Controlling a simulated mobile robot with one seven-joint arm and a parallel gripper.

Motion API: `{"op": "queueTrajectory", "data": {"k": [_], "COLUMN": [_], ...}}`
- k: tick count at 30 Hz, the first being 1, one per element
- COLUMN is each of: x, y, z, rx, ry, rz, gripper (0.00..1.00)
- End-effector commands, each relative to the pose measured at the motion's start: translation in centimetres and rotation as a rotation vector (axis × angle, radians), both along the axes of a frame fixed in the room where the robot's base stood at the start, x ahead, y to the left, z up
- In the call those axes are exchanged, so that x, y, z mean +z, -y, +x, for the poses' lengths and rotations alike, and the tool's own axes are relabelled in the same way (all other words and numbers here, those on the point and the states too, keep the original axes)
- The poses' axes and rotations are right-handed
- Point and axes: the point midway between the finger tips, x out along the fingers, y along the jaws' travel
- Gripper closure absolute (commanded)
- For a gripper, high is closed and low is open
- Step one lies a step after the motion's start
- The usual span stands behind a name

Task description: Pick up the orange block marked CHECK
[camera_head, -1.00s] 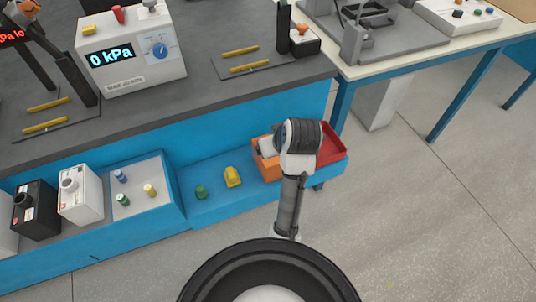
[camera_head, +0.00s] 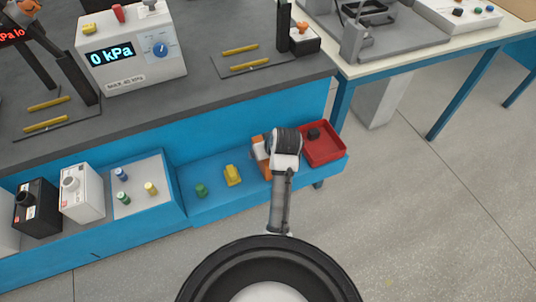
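No marking that reads CHECK can be made out. An orange thing (camera_head: 266,173) shows on the low blue shelf, partly covered by my arm. I cannot tell whether it is a block or a bin. My arm reaches up from the bottom middle and its bulky grey and white joint stands over this orange thing. White parts show beside the joint, but no fingers can be made out. The gripper is hidden, and so is whatever lies directly behind the arm.
A red tray (camera_head: 335,155) with a dark block (camera_head: 314,134) stands right of my arm. Yellow (camera_head: 232,175) and green (camera_head: 201,190) pieces stand to the left on the shelf (camera_head: 215,210). The grey bench (camera_head: 200,95) rises behind. Floor at right is clear.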

Motion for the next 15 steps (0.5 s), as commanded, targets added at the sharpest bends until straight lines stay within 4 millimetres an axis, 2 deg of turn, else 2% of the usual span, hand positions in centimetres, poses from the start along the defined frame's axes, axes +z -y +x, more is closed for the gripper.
{"op": "queueTrajectory", "data": {"k": [3, 10, 15], "x": [-0.78, -0.86, -0.84], "y": [-0.20, -0.22, -0.20], "z": [0.40, 0.45, 0.45], "rx": [0.000, -0.001, -0.001], "ry": [-0.001, 0.001, 0.001], "rz": [0.000, 0.000, 0.000], "gripper": [0.15, 0.16, 0.38]}}
